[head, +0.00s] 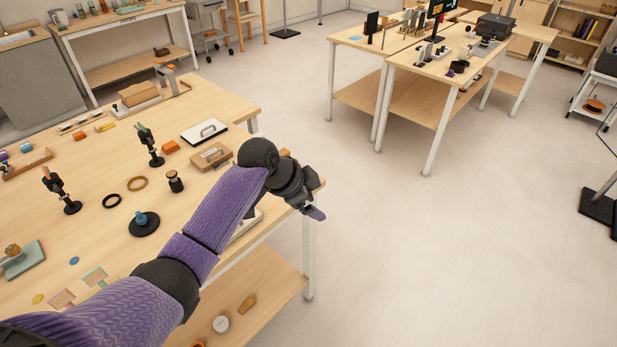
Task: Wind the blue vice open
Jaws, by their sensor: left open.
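My left arm reaches in from the bottom left, and its gripper (314,212) is over the near right corner of the wooden table (222,98). It is small and turned away, but open, with nothing seen between its fingers. I cannot make out a blue vice. A pale object (246,224) by the table's edge is mostly hidden behind my left forearm, and I cannot tell what it is. A blue knob-like piece (142,218) stands on a black round base, left of my forearm. My right gripper is out of view.
A wooden box (212,156), a white board with a handle (204,131), a dark jar (175,181) and two black stands (150,146) are on the table. Small items lie on the lower shelf.

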